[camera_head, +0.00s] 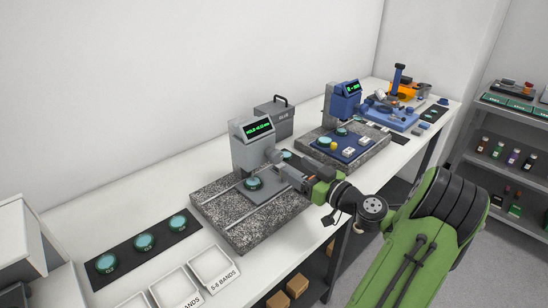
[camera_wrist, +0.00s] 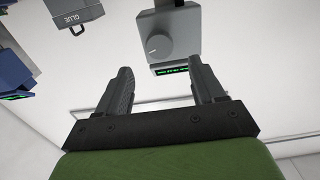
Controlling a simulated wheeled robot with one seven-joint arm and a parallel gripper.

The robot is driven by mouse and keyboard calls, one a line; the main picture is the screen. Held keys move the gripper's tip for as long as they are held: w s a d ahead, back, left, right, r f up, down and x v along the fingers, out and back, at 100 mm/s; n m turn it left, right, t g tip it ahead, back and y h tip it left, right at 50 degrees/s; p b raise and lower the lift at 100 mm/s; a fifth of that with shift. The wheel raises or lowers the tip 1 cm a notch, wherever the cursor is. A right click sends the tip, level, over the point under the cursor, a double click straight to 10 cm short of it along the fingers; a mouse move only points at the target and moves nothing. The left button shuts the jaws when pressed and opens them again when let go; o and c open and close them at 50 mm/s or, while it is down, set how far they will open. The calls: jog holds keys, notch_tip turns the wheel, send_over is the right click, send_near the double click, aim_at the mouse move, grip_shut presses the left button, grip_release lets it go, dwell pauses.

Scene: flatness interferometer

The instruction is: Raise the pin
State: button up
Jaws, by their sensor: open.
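The grey interferometer head (camera_head: 250,142) with a green-lit display stands over a speckled granite base (camera_head: 218,212) with two rails. A grey stage plate on the base carries a round teal optic (camera_head: 254,183). In the wrist view the grey head (camera_wrist: 190,25) appears upside down, with a round knob (camera_wrist: 153,47) on its side. My gripper (camera_head: 284,168) is beside the right side of the head, above the base. In the wrist view my gripper (camera_wrist: 160,73) is open and empty, its fingers pointing toward the knob without closing on it. I cannot pick out a separate pin.
A blue instrument (camera_head: 345,101) on a second granite base stands farther along the bench. A grey GLUE box (camera_head: 274,119) is behind. A black mat (camera_head: 124,265) with teal optics and white trays (camera_head: 211,265) lie at the near left. Shelves (camera_head: 505,125) stand at right.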

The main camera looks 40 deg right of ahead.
aim_at(280, 159)
jog(key=w, duration=0.9)
jog(key=shift+a+p, duration=0.1)
jog(key=shift+p, duration=0.25)
jog(key=c, duration=1)
jog(key=shift+m, duration=0.4)
jog(key=m, duration=0.4)
jog(key=shift+m, duration=0.3)
jog(key=m+p, duration=0.2)
jog(key=m, duration=0.3)
jog(key=m+p, duration=0.1)
jog(key=m, duration=0.2)
jog(key=m+p, duration=0.2)
jog(key=shift+d+f+m, duration=0.1)
jog(key=shift+d+m, duration=0.1)
jog(key=shift+m, duration=0.2)
jog(key=m+p, duration=0.3)
jog(key=m, duration=0.1)
jog(key=shift+f+m, duration=0.15)
jog(key=shift+m, duration=0.25)
jog(key=shift+f+p, duration=0.1)
jog(key=shift+p, duration=0.2)
